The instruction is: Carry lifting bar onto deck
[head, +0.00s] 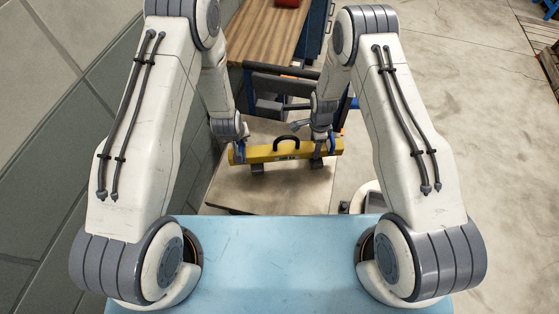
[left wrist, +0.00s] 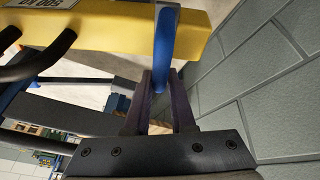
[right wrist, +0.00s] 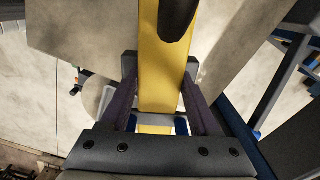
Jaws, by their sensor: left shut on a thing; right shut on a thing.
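The yellow lifting bar (head: 272,153) has a black arched handle in its middle and a blue grip at each end. It lies level, crosswise above a flat tan deck (head: 240,194), with dark blocks (head: 257,169) under it. I cannot tell whether it bears on them. My left gripper (head: 238,150) is shut on the left blue grip, which shows between its fingers in the left wrist view (left wrist: 166,60). My right gripper (head: 328,143) is shut at the bar's right end; in the right wrist view the bar (right wrist: 160,75) runs between its fingers, with blue partly hidden behind.
A brown wooden bench (head: 268,35) with a red item (head: 288,3) stands behind. Dark padded arms (head: 285,84) on a blue frame are just beyond the bar. A grey block wall (head: 60,110) runs close on the left. Open concrete floor (head: 465,110) lies to the right.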

